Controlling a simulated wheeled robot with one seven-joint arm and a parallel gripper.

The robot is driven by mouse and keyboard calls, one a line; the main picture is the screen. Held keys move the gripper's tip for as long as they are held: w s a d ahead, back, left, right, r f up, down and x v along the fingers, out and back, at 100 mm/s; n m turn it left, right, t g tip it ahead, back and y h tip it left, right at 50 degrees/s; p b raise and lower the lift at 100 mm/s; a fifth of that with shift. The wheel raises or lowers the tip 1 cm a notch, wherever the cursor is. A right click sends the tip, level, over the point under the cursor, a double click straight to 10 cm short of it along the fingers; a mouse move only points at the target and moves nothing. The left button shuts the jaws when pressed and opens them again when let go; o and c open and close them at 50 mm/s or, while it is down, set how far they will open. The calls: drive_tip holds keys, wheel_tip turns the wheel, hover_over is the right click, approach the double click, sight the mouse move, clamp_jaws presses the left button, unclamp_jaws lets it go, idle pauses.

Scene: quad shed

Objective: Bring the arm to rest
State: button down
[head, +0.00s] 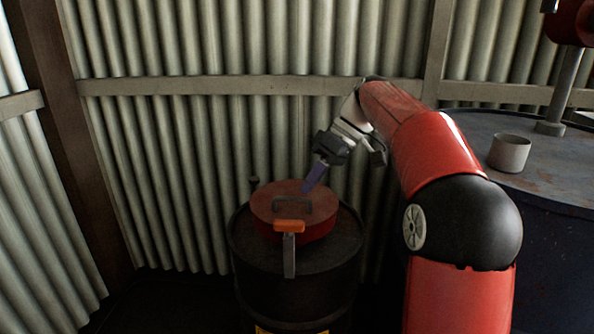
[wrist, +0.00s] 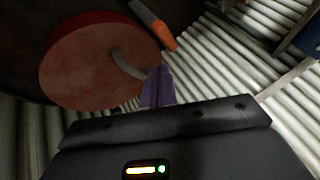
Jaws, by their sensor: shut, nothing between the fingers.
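My gripper (head: 312,180) is at the end of my red arm, just above the red round lidded pot in the head view. Its purple fingers are shut and hold nothing. In the wrist view the shut fingers (wrist: 158,88) show in front of the pot's dark handle (wrist: 126,66). The red lid (head: 275,192) carries that dark handle and sits on a dark drum (head: 290,285). I cannot tell whether the fingertips touch the lid or handle.
An orange-and-grey tool (head: 289,245) is at the drum's front. It also shows in the wrist view (wrist: 153,25). To the right, a dark round top (head: 470,130) bears a grey cup (head: 509,153) and a post. A corrugated wall (head: 200,150) stands close behind.

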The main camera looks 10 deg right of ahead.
drive_tip(key=s+d+f+m+t+h, duration=0.1)
drive_tip(key=s+f+m+t+h, duration=0.2)
drive_tip(key=s, duration=1)
drive_tip(key=s+d+f+m+t+h, duration=0.2)
drive_tip(key=s+f+m, duration=0.5)
drive_tip(key=s, duration=0.6)
wheel_tip(320, 180, down, 3)
drive_tip(key=shift+s+r+m+t+h, duration=0.2)
drive_tip(key=shift+m+t+h, duration=0.1)
drive_tip(key=shift+t+h, duration=0.65)
